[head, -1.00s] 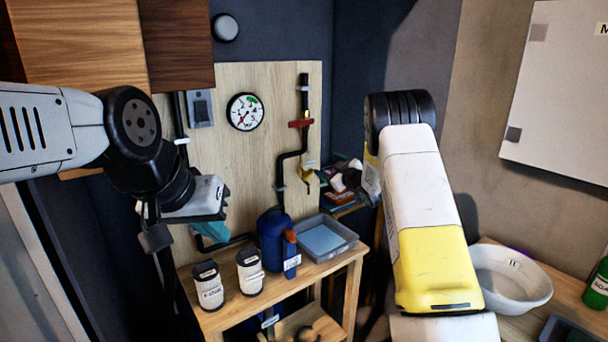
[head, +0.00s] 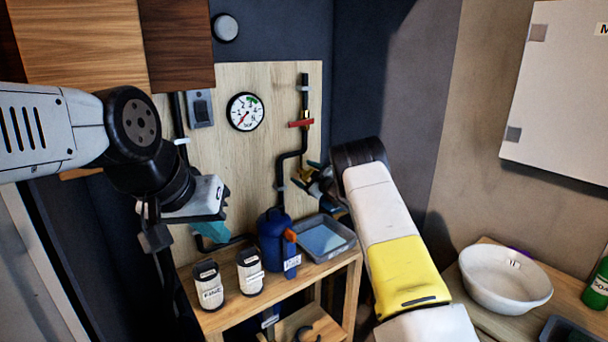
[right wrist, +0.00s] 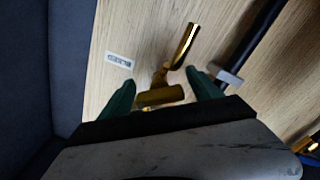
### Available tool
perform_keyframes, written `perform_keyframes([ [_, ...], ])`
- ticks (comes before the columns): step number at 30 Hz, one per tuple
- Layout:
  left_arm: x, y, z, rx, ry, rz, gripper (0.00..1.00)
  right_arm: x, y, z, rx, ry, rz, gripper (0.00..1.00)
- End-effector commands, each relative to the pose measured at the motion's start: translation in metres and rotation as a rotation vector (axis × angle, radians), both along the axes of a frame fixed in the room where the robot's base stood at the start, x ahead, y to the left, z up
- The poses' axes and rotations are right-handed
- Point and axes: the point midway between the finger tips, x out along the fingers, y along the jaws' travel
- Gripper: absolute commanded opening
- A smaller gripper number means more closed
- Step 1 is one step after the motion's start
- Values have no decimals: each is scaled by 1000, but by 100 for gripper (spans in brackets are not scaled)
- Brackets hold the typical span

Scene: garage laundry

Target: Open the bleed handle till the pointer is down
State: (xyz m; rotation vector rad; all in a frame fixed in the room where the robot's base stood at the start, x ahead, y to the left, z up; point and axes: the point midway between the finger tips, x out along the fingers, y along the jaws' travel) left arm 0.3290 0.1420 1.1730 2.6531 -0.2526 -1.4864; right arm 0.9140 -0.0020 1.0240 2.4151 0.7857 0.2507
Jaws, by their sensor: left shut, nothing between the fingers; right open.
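The brass bleed handle (right wrist: 182,45) slants up to the right from its brass valve body (right wrist: 160,96) in the right wrist view. My right gripper (right wrist: 162,86) is open, with one green finger on each side of the brass fitting; I see no clear contact. In the head view the gripper (head: 313,175) is at the lower pipe, largely covering the yellow bleed valve (head: 304,174). The round white gauge (head: 245,112) on the board has a red pointer aimed down and left. My left gripper (head: 213,229) is shut and empty at the left, away from the valve.
A red handle (head: 301,123) sits higher on the black pipe (head: 282,165). Below are a blue jug (head: 272,238), a grey tray (head: 347,251) and two labelled jars (head: 208,287) on a wooden bench. A white bowl (head: 506,280) stands at right.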

Motion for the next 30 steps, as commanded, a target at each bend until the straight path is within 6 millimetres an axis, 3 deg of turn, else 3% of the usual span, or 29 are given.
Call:
perform_keyframes([
  [6, 0, 0, 0, 0, 0, 0, 0, 0, 0, 0, 0, 0, -1, 73],
  [16, 0, 0, 0, 0, 0, 0, 0, 0, 0, 1, 0, 0, -1, 10],
  [30, 0, 0, 0, 0, 0, 0, 0, 0, 0, 1, -101, -75, 1, 10],
])
